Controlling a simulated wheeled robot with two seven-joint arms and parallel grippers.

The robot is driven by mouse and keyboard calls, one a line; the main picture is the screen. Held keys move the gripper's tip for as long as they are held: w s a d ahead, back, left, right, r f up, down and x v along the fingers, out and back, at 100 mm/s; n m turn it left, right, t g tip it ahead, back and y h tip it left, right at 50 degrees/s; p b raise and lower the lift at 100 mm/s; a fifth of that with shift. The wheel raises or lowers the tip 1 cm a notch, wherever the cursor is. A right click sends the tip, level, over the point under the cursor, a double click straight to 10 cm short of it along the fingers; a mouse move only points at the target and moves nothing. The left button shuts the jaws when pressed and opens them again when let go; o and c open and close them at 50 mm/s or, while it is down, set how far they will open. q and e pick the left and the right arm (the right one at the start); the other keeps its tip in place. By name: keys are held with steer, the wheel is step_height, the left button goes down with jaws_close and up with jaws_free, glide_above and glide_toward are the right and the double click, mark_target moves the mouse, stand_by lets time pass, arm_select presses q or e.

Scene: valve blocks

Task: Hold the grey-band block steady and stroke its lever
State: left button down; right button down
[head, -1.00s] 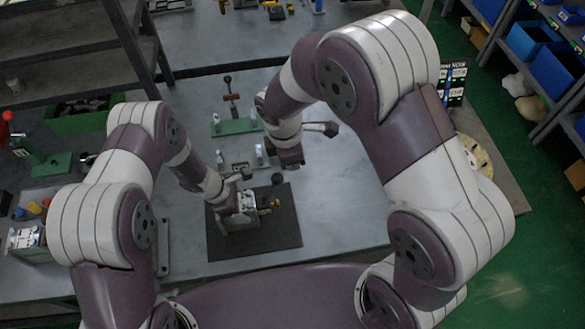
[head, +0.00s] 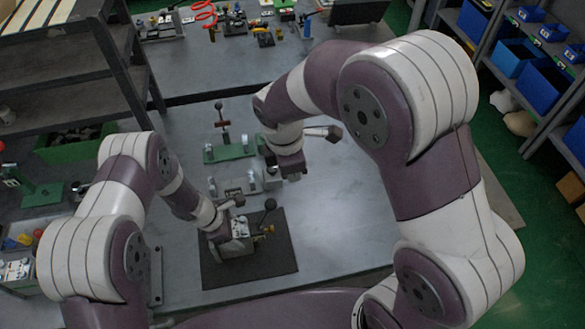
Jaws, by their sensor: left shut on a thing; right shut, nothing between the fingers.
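A small valve block (head: 240,228), pale on top, stands on a dark mat (head: 275,268). Its band colour is too small to make out. A lever with a dark ball knob (head: 270,204) rises at its right side, and a brass-coloured fitting (head: 264,231) sticks out below the knob. My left gripper (head: 222,236) is at the block's left side, shut on the block; its fingers are mostly hidden. My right gripper (head: 293,176) is shut and empty above the table, up and right of the knob and apart from it.
Behind the block are a small grey fixture (head: 233,190) and a green-based stand with a red-handled lever (head: 228,153). A green bin (head: 75,148) and shelving stand at left. The table's right part (head: 345,215) is clear.

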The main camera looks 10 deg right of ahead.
arm_select(q)
steer(key=shift+w, duration=0.1)
stand_by(0.7)
steer(key=shift+c, duration=1.4)
jaws_free()
steer(key=shift+o, duration=1.2)
steer(key=shift+r, duration=0.1)
